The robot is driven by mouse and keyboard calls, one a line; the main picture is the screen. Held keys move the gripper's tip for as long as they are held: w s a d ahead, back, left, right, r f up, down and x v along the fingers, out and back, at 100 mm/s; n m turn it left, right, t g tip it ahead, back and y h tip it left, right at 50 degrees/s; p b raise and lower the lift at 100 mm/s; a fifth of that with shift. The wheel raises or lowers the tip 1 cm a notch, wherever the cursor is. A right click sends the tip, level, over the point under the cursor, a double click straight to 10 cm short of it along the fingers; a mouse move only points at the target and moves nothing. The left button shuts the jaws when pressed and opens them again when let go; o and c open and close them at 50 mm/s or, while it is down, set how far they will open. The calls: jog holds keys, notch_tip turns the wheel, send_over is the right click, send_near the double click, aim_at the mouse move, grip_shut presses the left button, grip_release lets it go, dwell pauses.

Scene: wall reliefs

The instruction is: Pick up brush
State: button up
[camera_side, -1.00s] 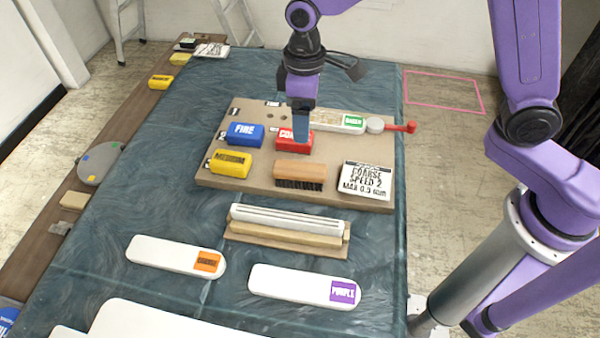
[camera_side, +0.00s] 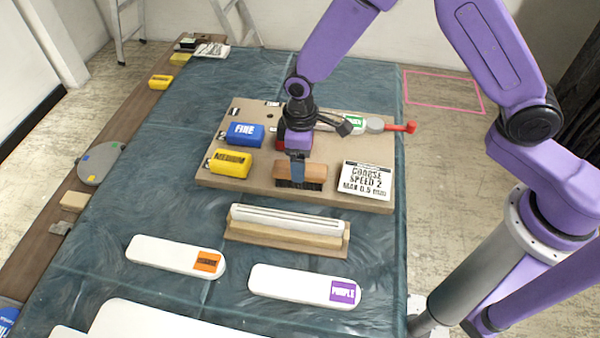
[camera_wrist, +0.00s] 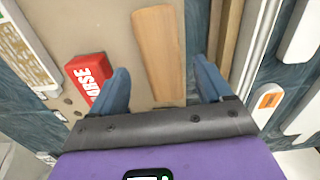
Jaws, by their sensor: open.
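The brush has a wooden back and dark bristles (camera_side: 313,178). It lies on the tan board, and its wooden back also shows in the wrist view (camera_wrist: 159,52). My gripper (camera_side: 297,183) is at the brush in the side view, with its fingers in front of part of it. In the wrist view my gripper (camera_wrist: 163,80) has its two blue fingers apart, with the near end of the brush between them. I cannot tell whether a finger touches it. The jaws hold nothing.
A wooden rack with white bars (camera_side: 288,226) stands in front.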

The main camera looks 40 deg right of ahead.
jog(key=shift+s+a+f, duration=0.1)
jog(key=shift+f, duration=2.5)
jog(key=c, duration=1.1)
jog(key=shift+r, duration=0.1)
